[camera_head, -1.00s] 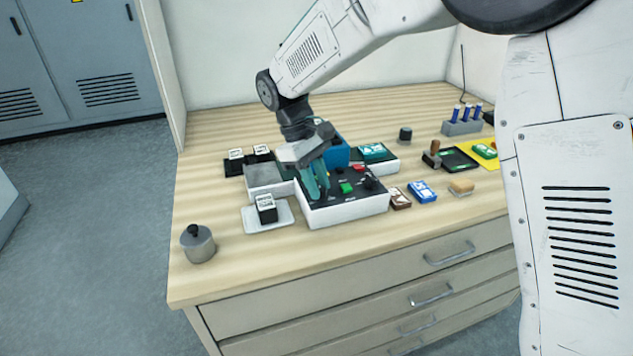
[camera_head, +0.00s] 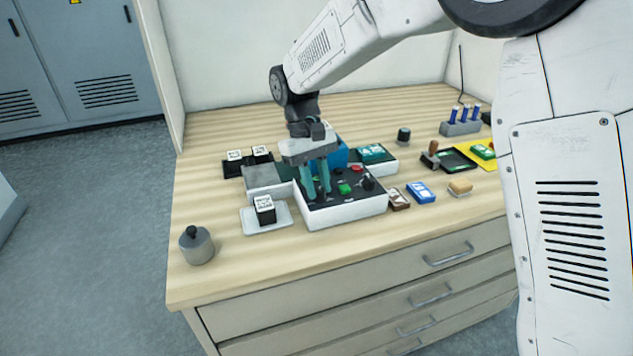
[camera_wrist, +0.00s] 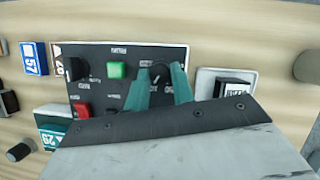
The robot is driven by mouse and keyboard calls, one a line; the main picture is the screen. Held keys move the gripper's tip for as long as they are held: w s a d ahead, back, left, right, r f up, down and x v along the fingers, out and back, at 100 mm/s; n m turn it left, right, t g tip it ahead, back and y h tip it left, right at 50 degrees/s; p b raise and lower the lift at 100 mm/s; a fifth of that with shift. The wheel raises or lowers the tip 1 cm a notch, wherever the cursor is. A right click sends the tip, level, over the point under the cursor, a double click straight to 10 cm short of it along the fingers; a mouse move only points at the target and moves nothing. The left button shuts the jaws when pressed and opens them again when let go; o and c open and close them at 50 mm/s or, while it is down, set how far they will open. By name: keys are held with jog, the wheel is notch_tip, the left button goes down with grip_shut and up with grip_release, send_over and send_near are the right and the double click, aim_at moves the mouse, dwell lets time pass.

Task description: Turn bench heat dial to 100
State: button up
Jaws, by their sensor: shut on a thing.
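The control box (camera_head: 345,212) is white with a black top and stands near the front of the bench. It carries a green button (camera_wrist: 117,70), a red button (camera_wrist: 82,110) and a black knob (camera_wrist: 77,68). Its labels are too small to read. My gripper (camera_head: 318,196) points down over the left part of the panel. In the wrist view, its teal fingers (camera_wrist: 160,80) are shut on a round black dial (camera_wrist: 160,72), one on each side. The dial's scale and setting cannot be read.
A white tray (camera_head: 282,222) with a black-and-white block (camera_head: 264,208) stands close left of the box. A grey lidded pot (camera_head: 196,246) is at the front left. Blue (camera_head: 420,191) and brown (camera_head: 398,198) packs lie to the right. The front bench strip is clear.

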jog(key=o, duration=1)
jog(key=v, duration=0.7)
jog(key=shift+a+r, duration=0.1)
jog(key=shift+r, duration=0.3)
jog(key=shift+w, duration=0.1)
jog(key=x, duration=0.2)
jog(key=shift+s+f, duration=0.25)
jog(key=shift+s, duration=0.15)
jog(key=s+d+r+m+t, duration=0.1)
jog(key=s+d+m, duration=0.1)
jog(key=s+d, duration=0.6)
jog(key=s+d+r+m+t+y, duration=0.1)
jog(key=s+d+r+m+t, duration=0.1)
jog(key=s+d, duration=0.6)
jog(key=s+d+r+m+t+y, duration=0.1)
jog(key=s+d+r+m+t, duration=0.1)
jog(key=s+d, duration=0.6)
jog(key=shift+s+d+r, duration=0.1)
jog(key=shift+s+d, duration=0.1)
jog(key=shift+s, duration=1.2)
jog(key=shift+s+d, duration=0.15)
jog(key=shift+s, duration=1.3)
